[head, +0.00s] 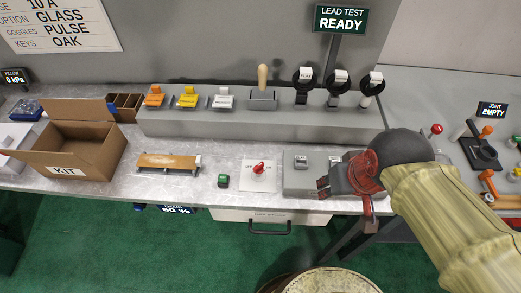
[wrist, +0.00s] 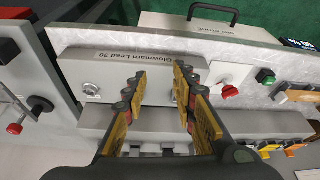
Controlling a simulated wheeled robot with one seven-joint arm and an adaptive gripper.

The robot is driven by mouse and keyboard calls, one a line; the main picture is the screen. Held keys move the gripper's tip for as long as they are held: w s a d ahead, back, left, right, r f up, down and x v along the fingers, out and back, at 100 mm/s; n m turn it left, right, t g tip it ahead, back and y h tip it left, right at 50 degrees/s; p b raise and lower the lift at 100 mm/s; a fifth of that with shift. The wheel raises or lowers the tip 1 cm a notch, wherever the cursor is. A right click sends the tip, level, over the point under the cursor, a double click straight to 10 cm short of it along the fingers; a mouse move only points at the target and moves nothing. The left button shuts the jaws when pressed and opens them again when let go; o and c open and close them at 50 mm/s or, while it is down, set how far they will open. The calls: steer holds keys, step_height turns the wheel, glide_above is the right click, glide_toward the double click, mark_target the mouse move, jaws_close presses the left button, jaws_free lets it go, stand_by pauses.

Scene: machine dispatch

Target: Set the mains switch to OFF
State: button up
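A red rotary knob (head: 258,168) sits on a white plate (head: 258,184) on the bench, in the middle of the head view. Small lettering flanks the knob; it looks like the mains switch, but I cannot tell its setting for sure. In the wrist view the red knob (wrist: 229,91) is to the right of my fingers, apart from them. My gripper (head: 324,188) is to the right of the switch, over a low grey box (head: 296,187).
A small green button block (head: 223,181) stands left of the switch plate. An orange-topped bar (head: 168,162) and a cardboard KIT box (head: 75,158) are further left. A raised grey console (head: 200,124) with levers runs behind. A drawer handle (head: 268,231) sticks out below the bench edge.

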steer(key=w+a+r+g+p, duration=0.3)
steer(key=w+a+p, duration=0.2)
steer(key=a+p, duration=0.55)
steer(key=m+p, duration=0.3)
steer(key=m, duration=0.6)
glide_above(261, 164)
step_height(261, 164, down, 2)
steer(key=shift+a+f+g+h, duration=0.1)
steer(key=shift+g+h, duration=0.2)
steer(key=shift+g, duration=0.1)
steer(key=shift+m, duration=0.8)
steer(key=shift+f+b, duration=0.75)
steer(key=shift+f, duration=3.05)
steer(key=shift+c, duration=0.6)
jaws_close()
